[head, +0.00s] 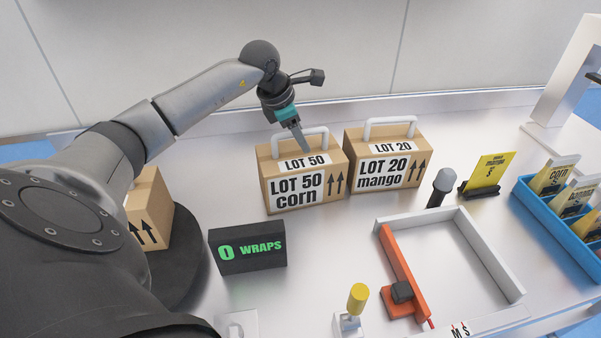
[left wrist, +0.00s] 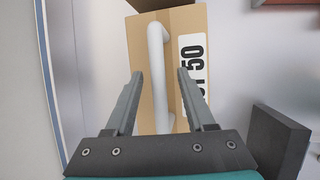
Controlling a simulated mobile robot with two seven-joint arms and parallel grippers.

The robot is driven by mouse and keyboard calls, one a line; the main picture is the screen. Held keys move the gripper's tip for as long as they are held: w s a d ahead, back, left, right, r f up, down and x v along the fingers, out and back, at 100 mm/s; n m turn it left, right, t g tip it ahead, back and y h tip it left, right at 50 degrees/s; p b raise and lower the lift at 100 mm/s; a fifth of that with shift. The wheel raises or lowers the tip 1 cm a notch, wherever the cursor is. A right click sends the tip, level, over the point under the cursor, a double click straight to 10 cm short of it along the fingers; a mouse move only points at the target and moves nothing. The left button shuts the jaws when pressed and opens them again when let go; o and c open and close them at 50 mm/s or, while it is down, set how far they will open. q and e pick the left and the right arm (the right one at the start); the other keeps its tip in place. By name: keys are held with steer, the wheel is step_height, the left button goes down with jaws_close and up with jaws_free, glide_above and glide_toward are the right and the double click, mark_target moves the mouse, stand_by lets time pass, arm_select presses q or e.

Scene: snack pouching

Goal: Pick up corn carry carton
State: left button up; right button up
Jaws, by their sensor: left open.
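The corn carton (head: 301,187) is a brown box labelled "LOT 50 corn" with a white handle (head: 300,134) on top. It stands upright on the table beside the "LOT 20 mango" carton (head: 386,165). My left gripper (head: 301,150) is over the top of the corn carton at its handle. In the left wrist view the corn carton (left wrist: 195,22) and its white handle (left wrist: 157,75) show between the two fingers of my left gripper (left wrist: 157,76). The fingers are open, with gaps on both sides of the handle. My right gripper is not in view.
A black "0 WRAPS" display (head: 248,247) stands in front of the corn carton. Another carton (head: 150,210) sits on a dark round stand at left, partly behind my arm. A white frame with an orange bar (head: 403,270) and a blue pouch bin (head: 555,228) are at right.

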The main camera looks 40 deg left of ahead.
arm_select(q)
jaws_close()
stand_by(0.4)
stand_by(0.9)
